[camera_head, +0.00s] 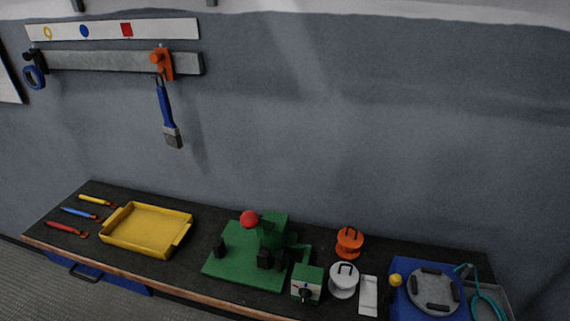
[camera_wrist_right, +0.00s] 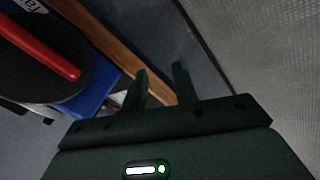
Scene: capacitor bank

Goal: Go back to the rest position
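Neither of my arms shows in the head view. My right gripper (camera_wrist_right: 159,76) is seen in the right wrist view, with its two dark fingers apart and nothing between them. Behind the fingers are a brown wooden edge and grey floor, and they touch no object that I can see. My left gripper is not in view. The workbench (camera_head: 330,233) stands against the grey wall with its objects on top.
On the bench are a yellow tray (camera_head: 136,247), a green fixture (camera_head: 232,270), a green box (camera_head: 307,283), orange (camera_head: 349,244) and white (camera_head: 343,283) spools, and a blue mat (camera_head: 455,313). A blue-handled brush (camera_head: 165,106) hangs on the wall. A red rod (camera_wrist_right: 45,57) shows in the right wrist view.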

